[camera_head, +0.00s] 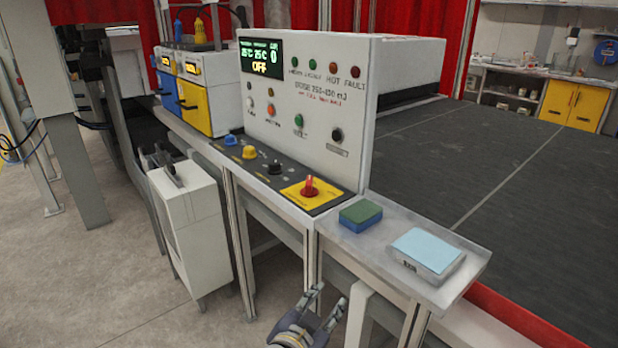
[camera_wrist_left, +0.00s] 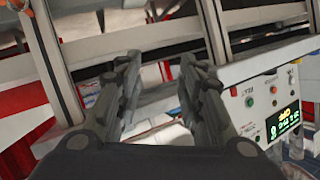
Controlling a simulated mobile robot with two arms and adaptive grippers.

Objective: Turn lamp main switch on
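The control panel (camera_head: 300,110) is a white box in the head view. Its display (camera_head: 262,58) reads OFF. On the dark strip below, a red rotary switch (camera_head: 309,187) sits on a yellow plate, with black (camera_head: 275,167), yellow (camera_head: 249,152) and blue (camera_head: 230,140) knobs to its left. I cannot read which is labelled as lamp main switch. My left gripper (camera_head: 330,297) is open and empty, low in front of the bench and apart from the switches. In the left wrist view its fingers (camera_wrist_left: 160,78) are spread, with the panel upside down (camera_wrist_left: 262,105) to their right. My right gripper is not seen.
A grey shelf (camera_head: 385,270) right of the switches carries a green-and-blue sponge (camera_head: 360,215) and a light-blue-topped block (camera_head: 428,250). A white cabinet (camera_head: 195,225) stands front left. A dark conveyor (camera_head: 470,160) extends right. The floor at front left is clear.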

